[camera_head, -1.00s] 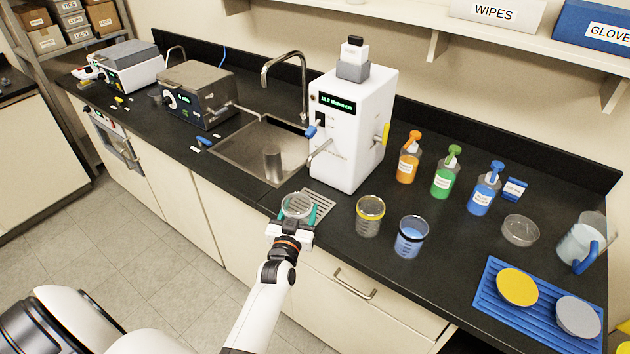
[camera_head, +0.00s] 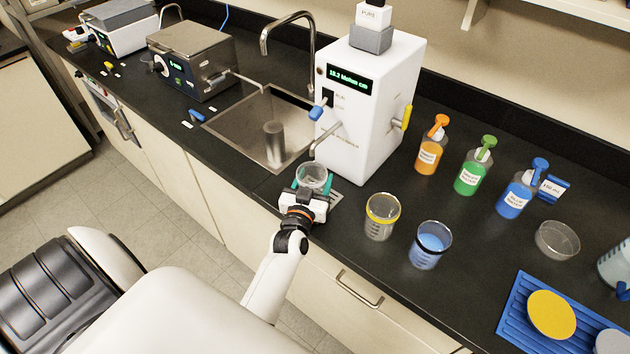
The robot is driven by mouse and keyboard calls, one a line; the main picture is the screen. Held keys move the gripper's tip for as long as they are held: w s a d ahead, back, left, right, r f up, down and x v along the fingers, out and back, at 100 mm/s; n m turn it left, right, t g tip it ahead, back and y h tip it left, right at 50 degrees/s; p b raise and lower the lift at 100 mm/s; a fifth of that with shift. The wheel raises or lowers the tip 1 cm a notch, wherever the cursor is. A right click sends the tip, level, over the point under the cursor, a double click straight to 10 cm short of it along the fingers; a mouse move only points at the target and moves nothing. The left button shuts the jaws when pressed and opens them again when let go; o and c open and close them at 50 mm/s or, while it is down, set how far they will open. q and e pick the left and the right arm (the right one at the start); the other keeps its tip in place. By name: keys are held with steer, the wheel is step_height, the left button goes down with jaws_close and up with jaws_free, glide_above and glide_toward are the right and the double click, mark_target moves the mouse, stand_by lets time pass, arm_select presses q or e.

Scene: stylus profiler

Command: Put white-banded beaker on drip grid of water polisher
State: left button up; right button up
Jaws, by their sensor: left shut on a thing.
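My left gripper (camera_head: 311,187) is shut on a clear beaker with a pale rim, the white-banded beaker (camera_head: 312,174). Teal finger pads show on both sides of it. The beaker is upright, over or on the drip grid (camera_head: 335,196) in front of the water polisher (camera_head: 362,110). The gripper hides its base, so I cannot tell whether it touches the grid. The polisher is a white box with a lit display, and its spout (camera_head: 325,143) is just behind and above the beaker. My right gripper is not in view.
A yellow-banded beaker (camera_head: 381,218) and a blue-banded beaker (camera_head: 430,246) stand right of the grid. The sink (camera_head: 245,128) is to the left. Orange (camera_head: 430,153), green (camera_head: 473,172) and blue (camera_head: 521,192) bottles stand at right, with a blue mat (camera_head: 512,322) nearer the front.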

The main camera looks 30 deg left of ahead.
arm_select(q)
steer(key=o, duration=0.8)
steer(key=shift+w, duration=0.1)
steer(key=o, duration=0.5)
steer(key=shift+s+d+r, duration=0.1)
steer(key=shift+s+r, duration=0.05)
steer(key=shift+s, duration=0.3)
steer(key=p+v, duration=0.4)
steer(key=v, duration=0.7)
steer(key=shift+s+d, duration=0.15)
steer(key=shift+s, duration=0.05)
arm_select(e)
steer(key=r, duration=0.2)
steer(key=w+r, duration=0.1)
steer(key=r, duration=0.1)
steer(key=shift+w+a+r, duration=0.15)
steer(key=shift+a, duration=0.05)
